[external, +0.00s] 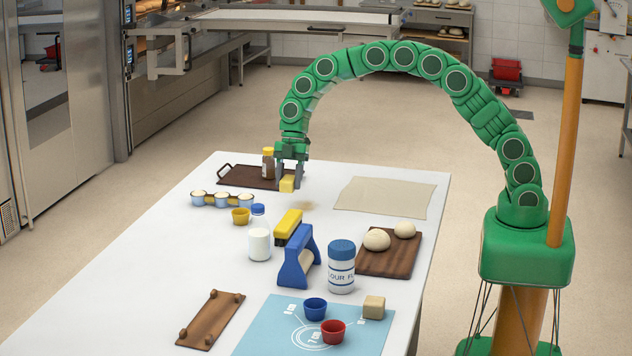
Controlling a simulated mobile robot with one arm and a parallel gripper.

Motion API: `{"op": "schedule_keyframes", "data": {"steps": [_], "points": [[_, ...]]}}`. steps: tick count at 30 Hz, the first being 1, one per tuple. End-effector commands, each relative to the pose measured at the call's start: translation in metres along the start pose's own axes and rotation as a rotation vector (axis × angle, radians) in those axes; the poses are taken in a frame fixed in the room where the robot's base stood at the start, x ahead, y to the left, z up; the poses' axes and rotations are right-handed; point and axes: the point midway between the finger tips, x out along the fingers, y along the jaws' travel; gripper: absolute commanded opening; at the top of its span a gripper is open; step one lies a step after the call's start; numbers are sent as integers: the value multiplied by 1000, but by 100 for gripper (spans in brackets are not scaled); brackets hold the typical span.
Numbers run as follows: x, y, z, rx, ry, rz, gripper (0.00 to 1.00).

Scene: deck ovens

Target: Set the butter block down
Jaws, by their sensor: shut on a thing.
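My gripper (288,176) points straight down over the far part of the white table. It is shut on a yellow butter block (287,184), whose lower part shows below the fingers. The block is at the right end of a dark brown tray (235,176) with a black handle. I cannot tell whether its underside touches anything.
A beige cloth (385,197) lies to the right. The left front table is mostly clear.

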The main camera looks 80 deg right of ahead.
Motion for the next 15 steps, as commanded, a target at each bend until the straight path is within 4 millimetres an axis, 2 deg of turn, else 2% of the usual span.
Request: {"op": "schedule_keyframes", "data": {"steps": [7,15], "points": [[22,16,6,1,-1,-3,17],[28,23,7,0,0,-1,17]]}}
